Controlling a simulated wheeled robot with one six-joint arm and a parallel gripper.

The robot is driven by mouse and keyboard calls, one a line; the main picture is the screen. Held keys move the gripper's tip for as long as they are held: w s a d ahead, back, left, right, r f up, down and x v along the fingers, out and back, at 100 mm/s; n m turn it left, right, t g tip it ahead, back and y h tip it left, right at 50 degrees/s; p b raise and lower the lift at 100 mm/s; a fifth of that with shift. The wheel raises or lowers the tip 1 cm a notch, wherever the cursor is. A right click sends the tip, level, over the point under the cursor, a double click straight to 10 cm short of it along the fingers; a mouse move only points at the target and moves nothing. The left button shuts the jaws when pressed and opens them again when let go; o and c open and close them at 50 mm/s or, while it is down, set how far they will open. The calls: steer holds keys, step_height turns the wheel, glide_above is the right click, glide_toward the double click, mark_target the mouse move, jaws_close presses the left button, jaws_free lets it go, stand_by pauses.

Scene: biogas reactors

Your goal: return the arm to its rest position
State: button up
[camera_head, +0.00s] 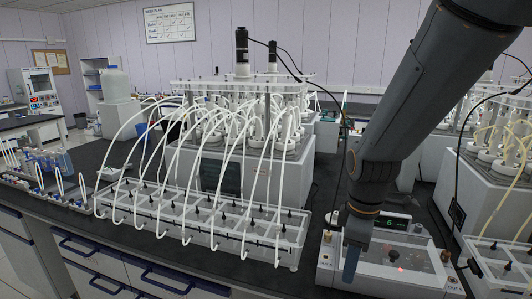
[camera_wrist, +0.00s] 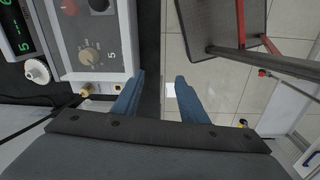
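My arm reaches down from the upper right in the head view. My gripper (camera_head: 351,264) hangs in front of a white control box (camera_head: 405,273), near the bench's front edge. In the wrist view, the two blue fingers of my gripper (camera_wrist: 161,88) stand well apart with nothing between them. Below the gap lie the dark bench edge and the tiled floor. The control box, with its dial, also shows beside the left finger in the wrist view (camera_wrist: 90,50). I cannot tell whether the gripper touches the box.
A reactor unit (camera_head: 240,172) stands left of my arm, with a clear tray of tubes (camera_head: 203,222) before it. Another reactor unit (camera_head: 490,185) stands to the right. A red-framed metal step or cart (camera_wrist: 228,25) stands on the floor (camera_wrist: 235,90) in the wrist view.

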steer(key=s+f+m, duration=0.1)
steer(key=m, duration=0.3)
steer(key=s+m, duration=0.2)
steer(key=m, duration=0.2)
steer(key=s+f+m, duration=0.1)
steer(key=s+m, duration=0.1)
steer(key=m, duration=0.2)
steer(key=shift+s+f+m+t+b, duration=0.1)
steer(key=shift+f+m+t+b, duration=0.2)
steer(key=shift+m+t+b, duration=0.1)
